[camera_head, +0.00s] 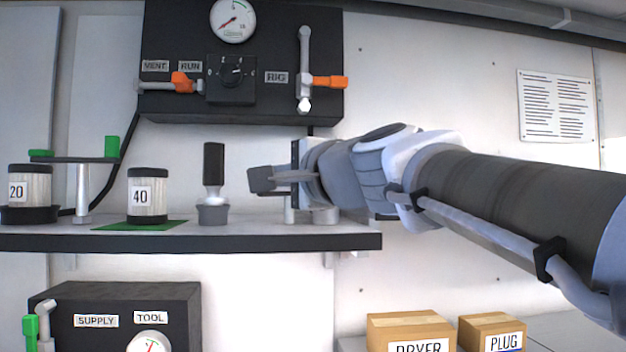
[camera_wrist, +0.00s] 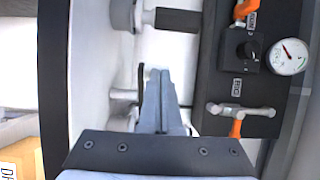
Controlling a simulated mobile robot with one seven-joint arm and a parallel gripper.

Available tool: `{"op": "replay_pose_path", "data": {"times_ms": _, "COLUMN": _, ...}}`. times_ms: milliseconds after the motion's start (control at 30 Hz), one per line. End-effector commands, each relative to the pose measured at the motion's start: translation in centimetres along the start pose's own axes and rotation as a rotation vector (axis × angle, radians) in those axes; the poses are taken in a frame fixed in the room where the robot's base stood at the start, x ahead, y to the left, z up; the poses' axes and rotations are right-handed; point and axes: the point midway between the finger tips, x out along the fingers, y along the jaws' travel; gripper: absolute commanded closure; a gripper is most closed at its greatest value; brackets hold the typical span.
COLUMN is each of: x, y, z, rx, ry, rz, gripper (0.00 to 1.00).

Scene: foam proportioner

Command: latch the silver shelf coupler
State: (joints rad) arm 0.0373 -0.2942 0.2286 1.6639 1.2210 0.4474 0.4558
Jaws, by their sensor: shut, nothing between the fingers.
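A silver fitting that looks like the shelf coupler (camera_head: 325,215) sits near the right end of the shelf, mostly hidden behind my gripper in the head view. In the wrist view, silver parts of it (camera_wrist: 122,95) show left of my fingers, with a dark curved lever-like piece (camera_wrist: 141,88) close beside them. My gripper (camera_head: 256,180) is shut and empty, pointing left above the shelf. The fingers also show in the wrist view (camera_wrist: 160,78). I cannot tell whether they touch the dark piece, or how the coupler's latch stands.
The shelf (camera_head: 190,240) also holds a black-handled grey fitting (camera_head: 213,205) left of my fingertips, canisters 40 (camera_head: 147,197) and 20 (camera_head: 30,187), and a green-ended crossbar post (camera_head: 82,190). A black valve panel (camera_head: 270,103) hangs above. Boxes (camera_head: 410,330) stand lower right.

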Motion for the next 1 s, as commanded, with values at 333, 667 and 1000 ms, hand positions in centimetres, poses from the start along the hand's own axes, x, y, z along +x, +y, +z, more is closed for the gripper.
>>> {"op": "replay_pose_path", "data": {"times_ms": 333, "x": 1.8, "y": 0.2, "z": 1.3, "rx": 0.002, "ry": -0.004, "rz": 0.002, "gripper": 1.0}}
{"op": "replay_pose_path", "data": {"times_ms": 667, "x": 2.9, "y": 0.2, "z": 1.7, "rx": 0.002, "ry": -0.003, "rz": 0.002, "gripper": 1.0}}
{"op": "replay_pose_path", "data": {"times_ms": 1000, "x": 3.2, "y": 0.1, "z": 1.8, "rx": 0.001, "ry": -0.002, "rz": 0.001, "gripper": 1.0}}
